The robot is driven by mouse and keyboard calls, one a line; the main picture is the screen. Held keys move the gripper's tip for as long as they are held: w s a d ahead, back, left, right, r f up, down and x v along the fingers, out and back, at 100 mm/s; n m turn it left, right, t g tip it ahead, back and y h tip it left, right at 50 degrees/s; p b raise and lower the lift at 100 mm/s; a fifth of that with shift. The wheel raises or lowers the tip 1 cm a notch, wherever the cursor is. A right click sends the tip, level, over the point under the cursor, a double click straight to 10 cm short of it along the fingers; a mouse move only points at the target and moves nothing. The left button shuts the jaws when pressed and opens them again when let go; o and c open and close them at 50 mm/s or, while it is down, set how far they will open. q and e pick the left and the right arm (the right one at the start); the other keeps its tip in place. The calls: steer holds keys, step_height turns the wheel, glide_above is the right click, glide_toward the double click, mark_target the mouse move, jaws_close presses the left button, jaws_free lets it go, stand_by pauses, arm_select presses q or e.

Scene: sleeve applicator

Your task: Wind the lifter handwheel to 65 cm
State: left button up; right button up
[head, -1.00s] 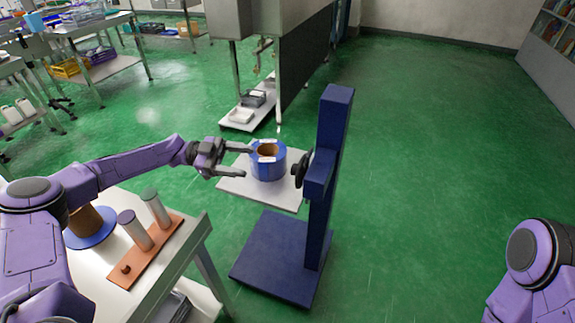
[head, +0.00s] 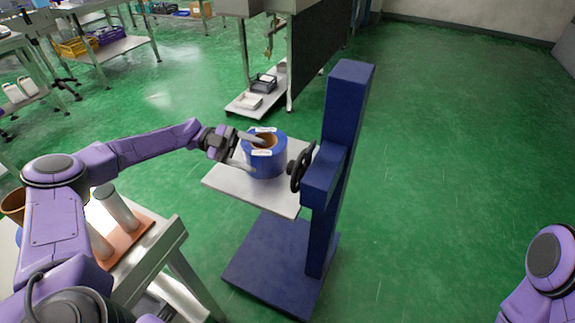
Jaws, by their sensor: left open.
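The blue lifter (head: 338,150) stands on the green floor with a flat base and an upright column. Its black handwheel (head: 301,166) is on the column's left side, seen nearly edge-on. A pale platform (head: 228,184) juts out left of the column and carries a blue roll (head: 266,163) with a brown core. My left gripper (head: 250,151) is open at the roll's left side, one finger over its upper part and one lower beside it. I cannot tell whether it touches the roll. It is apart from the handwheel. No height scale is readable. My right gripper is out of view.
A white table (head: 165,250) at lower left holds an orange-brown board (head: 130,240) with pale cylinders. A steel stand (head: 262,92) with a low shelf is behind the lifter. The floor to the right is clear.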

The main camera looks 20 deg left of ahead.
arm_select(q)
steer(key=p, duration=0.4)
glide_toward(296, 169)
steer(key=w+d+f, duration=0.3)
steer(key=d+f, duration=0.1)
steer(key=d, duration=0.1)
steer(key=shift+d, duration=0.25)
steer(key=shift+w, duration=0.2)
steer(key=c, duration=1.1)
